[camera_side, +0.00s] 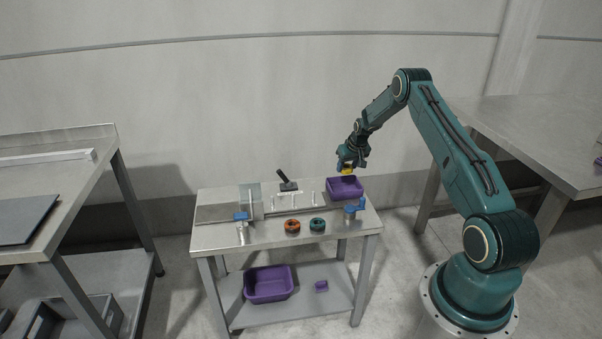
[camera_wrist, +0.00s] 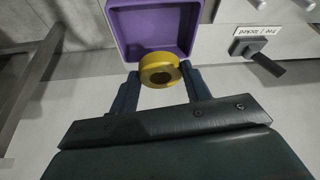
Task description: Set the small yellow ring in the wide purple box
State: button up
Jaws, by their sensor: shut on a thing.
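The small yellow ring (camera_wrist: 160,70) is between the fingers of my gripper (camera_wrist: 160,82), which is shut on it. In the side view the yellow ring (camera_side: 347,169) shows just under my gripper (camera_side: 348,163). The wide purple box (camera_side: 345,188) stands on the tabletop at its back right, right below my gripper. In the wrist view the purple box (camera_wrist: 119,30) lies beyond the ring, and the ring overlaps its near edge in the picture. The ring looks held above the box in the side view. The box floor in view looks empty.
An orange ring (camera_side: 292,226) and a teal ring (camera_side: 317,225) lie near the table's front edge. A blue clamp-like part (camera_side: 355,206) is in front of the box. A black-handled lever (camera_side: 287,183) stands at the back. Another purple bin (camera_side: 268,284) is on the lower shelf.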

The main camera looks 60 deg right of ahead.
aim_at(348, 173)
jog(key=shift+f, duration=2.45)
jog(key=o, duration=1.5)
jog(key=shift+r, duration=3.75)
